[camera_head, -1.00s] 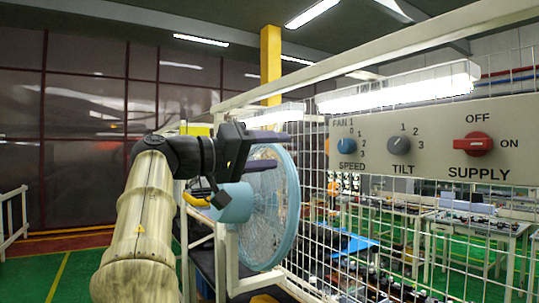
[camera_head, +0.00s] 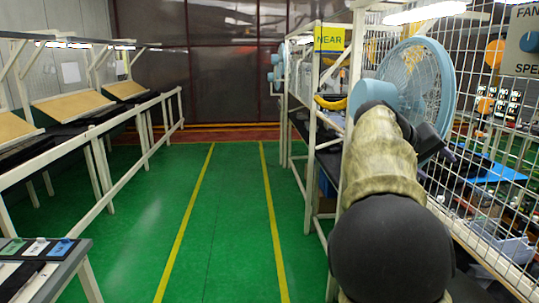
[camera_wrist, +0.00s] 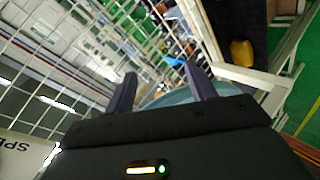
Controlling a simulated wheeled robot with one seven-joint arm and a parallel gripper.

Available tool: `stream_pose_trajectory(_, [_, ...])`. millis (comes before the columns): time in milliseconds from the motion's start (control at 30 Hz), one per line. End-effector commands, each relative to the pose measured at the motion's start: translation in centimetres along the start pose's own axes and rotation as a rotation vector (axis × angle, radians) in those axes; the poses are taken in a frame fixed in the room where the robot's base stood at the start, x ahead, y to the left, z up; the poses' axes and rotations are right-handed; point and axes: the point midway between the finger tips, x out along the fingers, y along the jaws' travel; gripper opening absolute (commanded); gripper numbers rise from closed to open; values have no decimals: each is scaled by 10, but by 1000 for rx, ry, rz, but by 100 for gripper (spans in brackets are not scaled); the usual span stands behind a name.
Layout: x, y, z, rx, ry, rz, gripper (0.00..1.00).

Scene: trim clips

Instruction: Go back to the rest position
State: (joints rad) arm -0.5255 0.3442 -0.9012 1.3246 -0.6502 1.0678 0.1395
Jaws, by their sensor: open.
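My gripper (camera_head: 447,152) is at the right in the head view, beside the wire mesh and below the blue fan (camera_head: 417,80). My own arm covers much of it there. In the wrist view, my gripper (camera_wrist: 162,86) shows two dark fingers standing apart with nothing between them. Mesh and a blue fan part lie beyond them. My arm bends up from the bottom right of the head view and then turns down to the right. The control panel (camera_head: 527,40) is cut off at the right edge, with part of a blue knob showing.
A green aisle (camera_head: 225,225) with yellow lines lies clear at the middle. A white railing (camera_head: 120,150) and sloped benches run along the left. A yellow sign (camera_head: 329,39) hangs on the right-hand frame. A mesh fence (camera_head: 475,110) stands close to my arm.

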Motion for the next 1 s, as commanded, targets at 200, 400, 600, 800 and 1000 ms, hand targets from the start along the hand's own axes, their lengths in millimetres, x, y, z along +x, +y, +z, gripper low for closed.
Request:
stream_pose_trajectory(200, [40, -99, 59, -72, -49, -311, 56])
stream_pose_trajectory(400, [37, -180, 122, -104, -80, -558, 56])
stream_pose_trajectory(600, [11, -245, 195, -114, -114, -758, 56])
stream_pose_trajectory(800, [-21, -287, 274, -110, -155, -898, 56])
stream_pose_trajectory(1000, [-40, -304, 328, -104, -183, -955, 56])
